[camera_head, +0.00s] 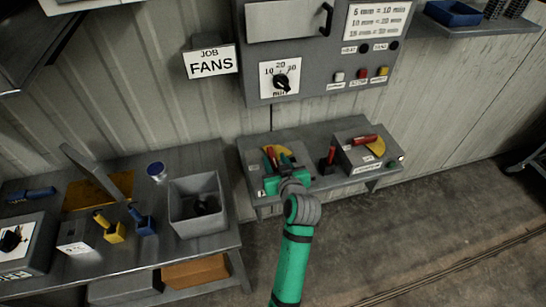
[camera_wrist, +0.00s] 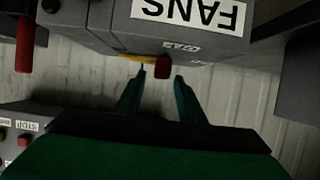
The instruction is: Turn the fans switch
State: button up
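The fans switch is a grey box (camera_head: 298,145) on the wall bench, with a yellow plate (camera_head: 284,151) and a red handle (camera_head: 270,154). In the wrist view its FANS label (camera_wrist: 190,12) appears upside down, and the red handle end (camera_wrist: 163,67) shows beside a yellow edge (camera_wrist: 135,57). My gripper (camera_head: 277,160) is over the box in the head view and hides part of it. In the wrist view my gripper (camera_wrist: 160,82) has its two green fingers apart. The red handle end appears between or just beyond the fingertips; I cannot tell whether they touch it.
A second box (camera_head: 360,155) with a red handle (camera_head: 364,139) stands to the right, and an upright red lever (camera_head: 328,158) stands between. A JOB FANS sign (camera_head: 212,62) and a control panel with a dial (camera_head: 282,83) are above. A grey bin (camera_head: 197,222) stands on the left bench.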

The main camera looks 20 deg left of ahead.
aim_at(274, 157)
jog(key=shift+x, duration=1.7)
grip_shut()
jog(key=shift+w+d, duration=0.1)
jog(key=shift+d, duration=0.05)
